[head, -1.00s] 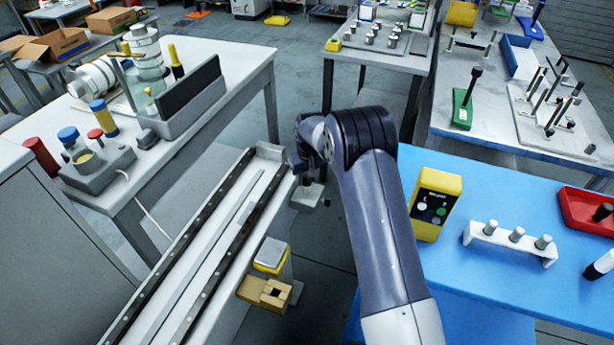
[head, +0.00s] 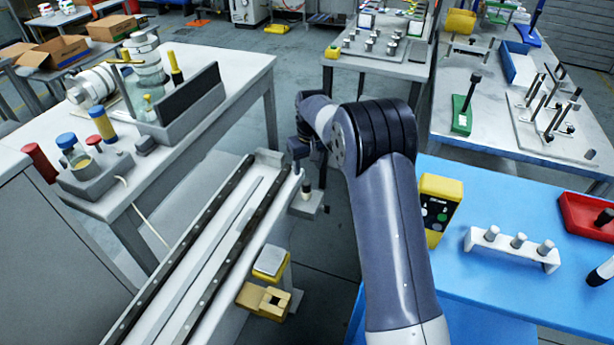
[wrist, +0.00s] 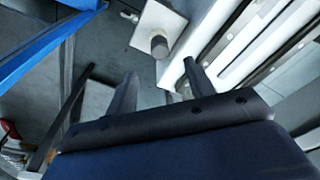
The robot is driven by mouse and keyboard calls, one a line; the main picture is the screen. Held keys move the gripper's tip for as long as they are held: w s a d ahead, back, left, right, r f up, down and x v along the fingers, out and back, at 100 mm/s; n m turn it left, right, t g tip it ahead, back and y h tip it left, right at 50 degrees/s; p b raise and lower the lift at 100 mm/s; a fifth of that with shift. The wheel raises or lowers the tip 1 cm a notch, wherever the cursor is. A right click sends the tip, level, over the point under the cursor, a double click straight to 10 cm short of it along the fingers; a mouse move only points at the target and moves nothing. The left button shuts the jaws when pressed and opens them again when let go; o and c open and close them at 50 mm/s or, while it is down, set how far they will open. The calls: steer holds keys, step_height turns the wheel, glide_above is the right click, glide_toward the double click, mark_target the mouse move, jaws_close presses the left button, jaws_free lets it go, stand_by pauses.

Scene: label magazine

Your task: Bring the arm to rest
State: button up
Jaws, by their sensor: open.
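My gripper (head: 303,165) is at the end of my bent arm, in the middle of the head view, beside the far end of the rail bench. In the wrist view its two fingers (wrist: 160,88) stand wide apart with nothing between them. A small dark-topped peg (head: 306,190) stands on a light square plate (head: 306,206) below the gripper. In the wrist view the peg (wrist: 159,45) stands beyond the fingers, apart from them. My forearm hides part of the floor and the blue table's left edge.
The rail bench (head: 180,270) runs along the left, with yellow blocks (head: 264,300) at its side. The blue table (head: 490,210) at right holds a yellow control box (head: 437,205), a white peg rack (head: 512,250) and a red tray (head: 585,212). Open floor lies ahead.

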mark_target(306, 182)
step_height(306, 182, up, 2)
steer(key=shift+s, duration=0.15)
stand_by(0.3)
steer(key=f, duration=0.7)
steer(key=w+f+p, duration=0.1)
steer(key=f, duration=0.3)
steer(key=shift+w+a, duration=0.1)
steer(key=shift+a, duration=0.1)
steer(key=shift+r, duration=0.55)
